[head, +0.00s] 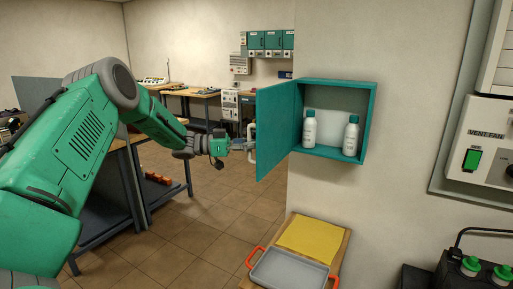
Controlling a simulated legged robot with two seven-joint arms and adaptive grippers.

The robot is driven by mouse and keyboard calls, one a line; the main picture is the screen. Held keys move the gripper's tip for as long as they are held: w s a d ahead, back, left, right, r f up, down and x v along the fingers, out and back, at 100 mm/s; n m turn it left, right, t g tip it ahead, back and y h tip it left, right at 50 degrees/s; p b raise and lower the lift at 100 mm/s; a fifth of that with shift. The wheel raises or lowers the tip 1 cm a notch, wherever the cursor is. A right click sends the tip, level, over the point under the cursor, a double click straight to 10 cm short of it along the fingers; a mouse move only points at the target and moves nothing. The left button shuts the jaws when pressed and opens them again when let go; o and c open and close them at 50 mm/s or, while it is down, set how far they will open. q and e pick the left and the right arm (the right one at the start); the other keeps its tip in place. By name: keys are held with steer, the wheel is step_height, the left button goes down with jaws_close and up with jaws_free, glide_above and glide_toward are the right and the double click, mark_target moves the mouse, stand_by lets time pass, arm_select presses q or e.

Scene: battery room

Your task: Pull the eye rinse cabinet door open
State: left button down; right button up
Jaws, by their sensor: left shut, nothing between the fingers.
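The teal eye rinse cabinet (369,110) is mounted on the wall at the centre right. Its door (277,130) is hinged at the left and stands wide open, swung out toward the left. Two white bottles, one on the left (309,130) and one on the right (351,136), stand upright inside. My left gripper (245,146) is shut with nothing in it, close to the outer left edge of the door. Whether it touches the door or its handle I cannot tell. My right gripper is out of view.
Below the cabinet a small table holds a yellow cloth (312,240) and a grey tray (290,270) with orange handles. A vent fan panel (485,145) is on the right wall. Workbenches (205,95) stand behind my left arm. Tiled floor (200,235) is clear in the middle.

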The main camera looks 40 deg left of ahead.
arm_select(q)
steer(key=shift+s+a, duration=0.1)
steer(key=shift+a, duration=0.4)
steer(key=shift+s+a+f, duration=0.1)
steer(key=shift+a+f, duration=0.15)
steer(key=shift+a, duration=0.4)
steer(key=c, duration=1.6)
jaws_free()
steer(key=shift+s+d+r, duration=0.15)
steer(key=shift+d+r, duration=0.05)
steer(key=shift+s+d+v, duration=0.1)
steer(key=shift+v, duration=2.8)
steer(key=shift+s+d+v, duration=0.1)
steer(key=shift+v, duration=2.8)
steer(key=shift+r, duration=0.2)
steer(key=shift+a+f, duration=0.1)
steer(key=shift+a, duration=0.1)
